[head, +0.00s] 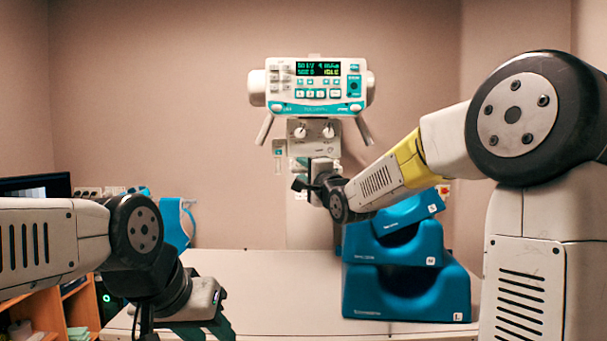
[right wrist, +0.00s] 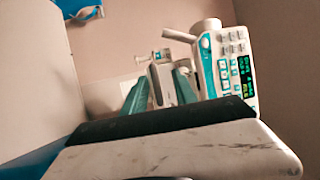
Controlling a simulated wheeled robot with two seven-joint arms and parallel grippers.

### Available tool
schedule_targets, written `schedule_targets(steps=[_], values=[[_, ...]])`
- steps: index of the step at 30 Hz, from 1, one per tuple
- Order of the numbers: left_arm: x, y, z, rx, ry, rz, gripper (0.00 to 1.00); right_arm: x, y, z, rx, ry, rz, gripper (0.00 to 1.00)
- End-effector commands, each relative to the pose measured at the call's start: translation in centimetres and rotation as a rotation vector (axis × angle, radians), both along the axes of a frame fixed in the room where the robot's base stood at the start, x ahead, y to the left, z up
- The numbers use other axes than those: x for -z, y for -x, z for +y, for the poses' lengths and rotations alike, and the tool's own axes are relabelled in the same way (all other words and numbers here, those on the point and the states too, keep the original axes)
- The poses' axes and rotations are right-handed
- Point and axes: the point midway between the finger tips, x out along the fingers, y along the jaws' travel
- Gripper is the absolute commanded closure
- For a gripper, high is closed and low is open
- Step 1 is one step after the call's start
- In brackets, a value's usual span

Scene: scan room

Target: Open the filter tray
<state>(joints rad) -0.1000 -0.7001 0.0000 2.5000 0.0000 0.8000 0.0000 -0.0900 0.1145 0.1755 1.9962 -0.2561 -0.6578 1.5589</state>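The scan unit (head: 318,85) has a lit green display and a lower box with two knobs (head: 313,130). I cannot pick out the filter tray for certain; my right gripper (head: 308,186) covers part of the unit below the knobs. In the right wrist view, the teal fingers of my right gripper (right wrist: 160,88) stand apart, with a pale grey part of the unit (right wrist: 160,82) showing between them. I cannot tell whether they touch it. My left gripper (head: 205,328) is low at the left, its fingertips partly cut off by the frame edge.
A pale table (head: 260,275) runs across the front. Blue stacked positioning blocks (head: 405,285) stand on it at the right, below my right forearm. A dark monitor (head: 36,186) and wooden shelves (head: 45,311) are at the left. The table's middle is clear.

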Motion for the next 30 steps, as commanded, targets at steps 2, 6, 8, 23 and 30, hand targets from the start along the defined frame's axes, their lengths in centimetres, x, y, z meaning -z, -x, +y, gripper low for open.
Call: schedule_targets(steps=[2,6,8,23,30], values=[[0.0,0.0,0.0,0.000,0.000,0.000,0.64,0.0,0.0,0.0,0.001,-0.001,-0.001,0.70],[0.0,0.0,0.0,0.000,0.000,0.000,0.64,0.2,-0.1,0.0,0.001,0.000,0.003,0.70],[0.0,0.0,0.0,0.000,0.000,0.000,0.64,0.2,-0.1,-0.1,0.001,0.001,0.005,0.70],[0.0,0.0,0.0,0.000,0.000,0.000,0.64,0.9,3.7,-1.7,0.002,0.002,0.006,0.70],[0.0,0.0,0.0,0.000,0.000,0.000,0.64,1.4,6.6,-2.8,0.001,0.002,0.005,0.70]])
